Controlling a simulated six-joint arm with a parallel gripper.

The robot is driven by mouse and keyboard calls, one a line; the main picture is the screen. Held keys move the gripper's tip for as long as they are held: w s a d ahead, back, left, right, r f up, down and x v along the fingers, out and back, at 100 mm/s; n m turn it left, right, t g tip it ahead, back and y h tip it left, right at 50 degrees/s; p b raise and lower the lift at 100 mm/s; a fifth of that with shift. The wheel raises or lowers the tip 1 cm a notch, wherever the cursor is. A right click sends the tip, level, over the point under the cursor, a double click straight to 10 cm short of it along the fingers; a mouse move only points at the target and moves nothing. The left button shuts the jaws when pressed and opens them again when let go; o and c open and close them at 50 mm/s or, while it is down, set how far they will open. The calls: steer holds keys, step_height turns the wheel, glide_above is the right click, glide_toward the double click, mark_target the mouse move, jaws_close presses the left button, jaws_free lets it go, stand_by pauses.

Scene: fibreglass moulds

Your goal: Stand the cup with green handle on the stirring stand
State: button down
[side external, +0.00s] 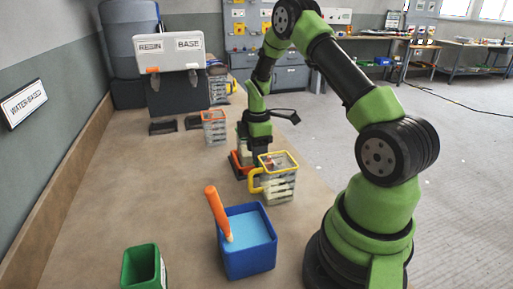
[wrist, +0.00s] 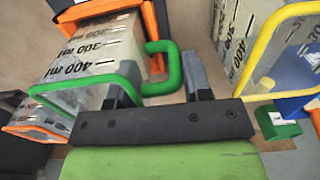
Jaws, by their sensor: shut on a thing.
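The cup with green handle (wrist: 90,75) is clear, with a green rim and dark volume marks; it fills the left of the wrist view. Its green handle (wrist: 175,68) lies between the fingers of my gripper (wrist: 158,88), which is shut on it. In the side view my gripper (side external: 257,124) hides most of the cup. The stirring stand (side external: 238,168), with orange-red parts, is low below my gripper there; its orange frame (wrist: 152,30) shows beside the cup in the wrist view. The cup is at the stand; I cannot tell whether its base rests on it.
A yellow-handled cup (side external: 280,185) stands close in front of the stand. A blue tub (side external: 247,260) of blue liquid with an orange-handled tool and a green box (side external: 143,268) are nearer the camera. An orange-rimmed cup (side external: 214,130) stands behind left. The left bench surface is clear.

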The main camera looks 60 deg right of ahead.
steer(key=shift+c, duration=2.4)
jaws_free()
step_height(320, 180, up, 10)
steer(key=shift+f, duration=0.2)
steer(key=a+r+m+t, duration=0.2)
steer(key=a+r+m, duration=0.1)
steer(key=a+r, duration=0.45)
steer(key=s+a+r+m+t+y, duration=0.1)
steer(key=s+a+r+m+t, duration=0.1)
steer(key=s+a+r+m, duration=0.2)
steer(key=s+a+r+m+t, duration=0.3)
steer(key=s+a+m, duration=0.3)
steer(key=s+a, duration=0.4)
steer(key=shift+s+a+r+y, duration=0.4)
steer(key=shift+s+r, duration=0.05)
steer(key=shift+s, duration=0.2)
